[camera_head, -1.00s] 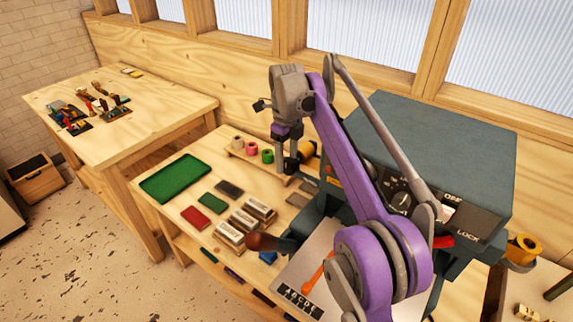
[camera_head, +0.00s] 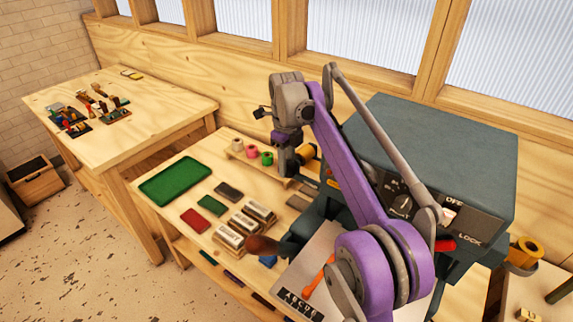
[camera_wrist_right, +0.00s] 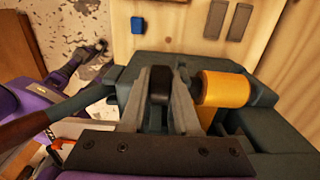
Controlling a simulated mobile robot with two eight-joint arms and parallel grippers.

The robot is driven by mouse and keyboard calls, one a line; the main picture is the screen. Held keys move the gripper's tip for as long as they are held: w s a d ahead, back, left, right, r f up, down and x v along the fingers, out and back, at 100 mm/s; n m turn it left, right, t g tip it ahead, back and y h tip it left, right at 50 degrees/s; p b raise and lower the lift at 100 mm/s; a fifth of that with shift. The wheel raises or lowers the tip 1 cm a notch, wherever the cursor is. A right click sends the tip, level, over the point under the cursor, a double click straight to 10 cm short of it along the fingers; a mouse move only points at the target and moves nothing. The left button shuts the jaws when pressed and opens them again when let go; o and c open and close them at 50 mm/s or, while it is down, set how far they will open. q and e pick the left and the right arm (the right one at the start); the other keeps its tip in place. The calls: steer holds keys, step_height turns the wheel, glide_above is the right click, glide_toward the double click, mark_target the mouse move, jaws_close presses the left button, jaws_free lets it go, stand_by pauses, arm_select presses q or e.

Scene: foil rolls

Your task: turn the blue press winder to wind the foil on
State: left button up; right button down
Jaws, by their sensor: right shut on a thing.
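The blue-grey press (camera_head: 435,140) stands at the right end of the bench. A gold foil roll (camera_head: 306,153) sits at its left side, just behind my right gripper (camera_head: 287,163). In the right wrist view the same foil roll (camera_wrist_right: 224,89) is just right of the fingers. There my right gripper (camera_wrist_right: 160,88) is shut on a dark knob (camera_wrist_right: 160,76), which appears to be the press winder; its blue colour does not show. The fingers hide most of the winder. A purple and grey arm part, probably my left arm, shows at the wrist view's left; its fingers are unclear.
A green tray (camera_head: 176,180), small coloured pads and several metal type blocks lie on the bench left of the press. The press's wooden-grip handle (camera_head: 262,244) juts out toward the left. Small foil spools (camera_head: 252,151) stand on a rack behind.

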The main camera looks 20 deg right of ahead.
steer(key=t+y, duration=0.1)
steer(key=t+y+b, duration=0.1)
steer(key=shift+s+d+t, duration=0.2)
steer(key=shift+s+t, duration=0.05)
steer(key=shift+t, duration=0.05)
arm_select(q)
steer(key=shift+s+f, duration=0.25)
steer(key=shift+f, duration=0.2)
steer(key=shift+s+f, duration=0.2)
steer(key=shift+f, duration=0.25)
arm_select(e)
steer(key=shift+t+y, duration=0.4)
steer(key=shift+w+r, duration=0.1)
steer(key=c, duration=0.6)
jaws_free()
steer(key=shift+c, duration=0.2)
arm_select(q)
steer(key=shift+w+r+p, duration=0.35)
steer(key=shift+r+p, duration=0.05)
steer(key=shift+r, duration=0.25)
arm_select(e)
steer(key=v, duration=1)
steer(key=shift+r, duration=0.4)
